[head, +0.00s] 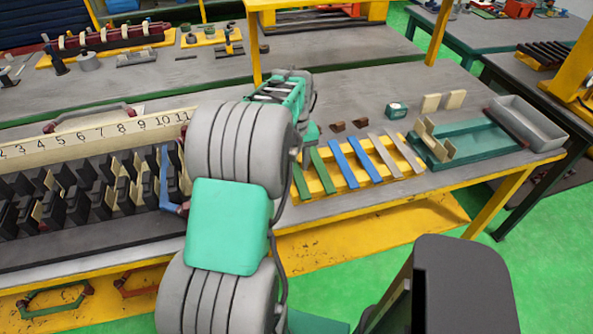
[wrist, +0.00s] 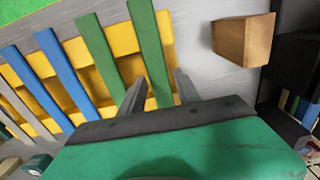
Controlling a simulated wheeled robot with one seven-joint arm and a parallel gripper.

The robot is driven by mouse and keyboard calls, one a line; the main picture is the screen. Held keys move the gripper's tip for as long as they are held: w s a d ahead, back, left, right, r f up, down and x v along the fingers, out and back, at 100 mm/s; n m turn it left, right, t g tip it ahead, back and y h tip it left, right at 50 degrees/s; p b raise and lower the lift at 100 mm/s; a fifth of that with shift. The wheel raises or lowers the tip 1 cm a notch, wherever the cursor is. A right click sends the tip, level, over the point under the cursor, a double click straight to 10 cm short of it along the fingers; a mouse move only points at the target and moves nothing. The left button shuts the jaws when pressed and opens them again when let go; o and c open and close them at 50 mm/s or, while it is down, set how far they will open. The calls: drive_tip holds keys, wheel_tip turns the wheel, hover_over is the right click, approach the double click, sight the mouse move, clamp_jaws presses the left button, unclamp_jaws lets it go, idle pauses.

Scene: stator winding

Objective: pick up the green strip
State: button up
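Two green strips, one (head: 322,171) beside the other (head: 301,181), lie side by side at the left end of a yellow rack (head: 330,187). In the wrist view, one green strip (wrist: 149,50) runs toward the space between my fingers, and the other green strip (wrist: 100,55) is to its left. My gripper (wrist: 160,80) is open, with one finger on each side of the right-hand strip. I cannot tell how far above the strip the fingertips are. In the head view my arm hides the fingers.
Blue strips (head: 344,163) and grey strips (head: 381,156) share the rack. A tan block (wrist: 243,41) lies right of the fingers in the wrist view. A green tray fixture (head: 480,139) stands at the right, and a row of dark slotted pieces (head: 75,205) at the left.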

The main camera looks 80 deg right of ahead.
clamp_jaws()
drive_tip(key=shift+r, duration=0.1)
idle(0.5)
